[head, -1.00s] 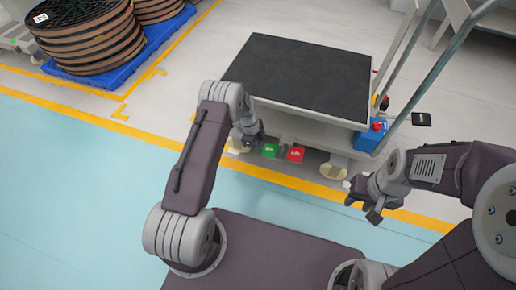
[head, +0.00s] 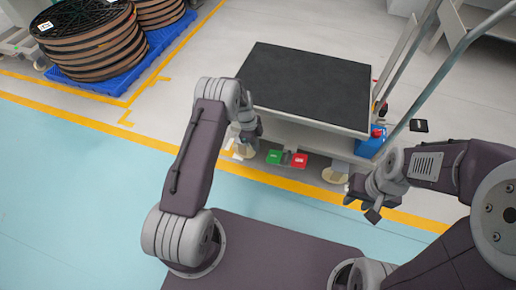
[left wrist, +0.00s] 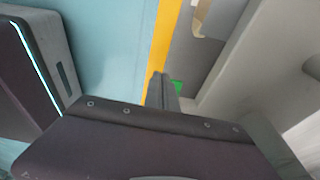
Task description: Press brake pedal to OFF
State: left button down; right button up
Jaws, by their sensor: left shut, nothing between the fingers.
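A green pedal (head: 274,157) and a red pedal (head: 299,160) sit side by side, low under the near edge of a cart (head: 310,92) with a black top. Their white lettering is too small to read. My left gripper (head: 245,146) is at the cart's near edge, left of the green pedal and apart from the red one. In the left wrist view its fingers (left wrist: 160,92) are shut and empty, with a bit of the green pedal (left wrist: 176,86) showing just beyond them. My right gripper (head: 362,207) hangs right of the pedals, its fingers apart and empty.
The cart has pale wheels and a tall grey handle (head: 440,72) on the right. A blue box with a red button (head: 371,146) is at its right corner. Large reels (head: 90,45) stand on a blue pallet at the back left. Clear floor lies in front of the cart.

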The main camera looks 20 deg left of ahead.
pick_arm(q)
jog(key=a+r+p, duration=0.2)
jog(key=a+r, duration=0.1)
jog(key=r, duration=0.2)
jog(key=shift+a, duration=0.35)
jog(key=shift+w+r, duration=0.1)
jog(key=s+d+r+n+y+p, duration=0.1)
jog(key=s+r+n, duration=0.25)
jog(key=r, duration=0.35)
jog(key=s+d+r+n+p, duration=0.1)
jog(key=s+r+n+p, duration=0.1)
jog(key=s+r+n, duration=0.3)
jog(key=s+d+r+n+t+y+p, duration=0.1)
jog(key=s+d+r+n+p, duration=0.1)
jog(key=s+r+n, duration=0.85)
jog(key=s+r+p, duration=0.2)
jog(key=r+p, duration=1.7)
jog(key=s+r+p, duration=0.1)
jog(key=r+p, duration=1.8)
jog(key=shift+s+r, duration=0.15)
jog(key=shift+s, duration=0.2)
